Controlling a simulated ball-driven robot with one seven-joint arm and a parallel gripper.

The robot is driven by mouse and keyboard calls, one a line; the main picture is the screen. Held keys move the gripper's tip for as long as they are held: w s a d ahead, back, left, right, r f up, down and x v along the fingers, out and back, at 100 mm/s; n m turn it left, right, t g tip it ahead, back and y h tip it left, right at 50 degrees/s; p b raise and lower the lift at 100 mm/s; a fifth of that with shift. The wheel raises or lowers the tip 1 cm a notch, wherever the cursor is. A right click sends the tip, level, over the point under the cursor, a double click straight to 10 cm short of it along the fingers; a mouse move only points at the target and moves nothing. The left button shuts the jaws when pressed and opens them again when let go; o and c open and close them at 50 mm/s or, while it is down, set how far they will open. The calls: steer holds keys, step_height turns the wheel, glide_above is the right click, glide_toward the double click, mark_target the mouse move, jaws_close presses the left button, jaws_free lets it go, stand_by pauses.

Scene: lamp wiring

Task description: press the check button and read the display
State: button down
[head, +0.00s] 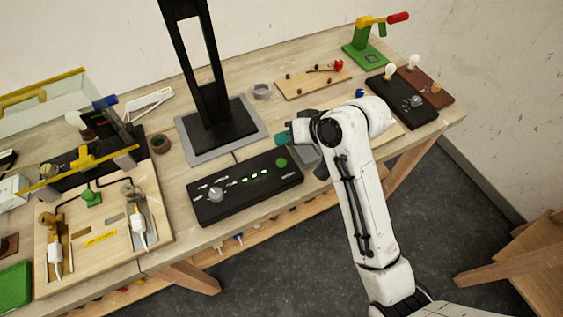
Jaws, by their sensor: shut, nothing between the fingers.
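A black control box (231,199) lies near the front edge of the bench. A round green button (281,162), which looks like the check button, is at its right end. A small display (256,175) with green lit marks is in the middle of its top; the marks are too small to read. A pale knob (215,194) is at its left. My gripper (283,138) shows dark with a teal tip, just behind and above the green button in the picture. It is shut and empty. I cannot tell its height over the box.
A tall black stand (220,128) rises on a grey base behind the box. A wooden wiring board (92,241) with plugs is at the left. A black panel (404,107) with a bulb and a green press (370,55) stand at the right.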

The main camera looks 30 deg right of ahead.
steer(key=b, duration=0.4)
glide_above(285, 163)
step_height(285, 163, down, 5)
steer(key=shift+r, duration=0.2)
steer(key=shift+f+b, duration=0.35)
steer(key=shift+f, duration=0.6)
stand_by(0.8)
steer(key=shift+f, duration=0.4)
steer(key=shift+f, duration=0.4)
stand_by(0.5)
stand_by(0.4)
steer(key=shift+r+p, duration=0.85)
steer(key=shift+p, duration=0.2)
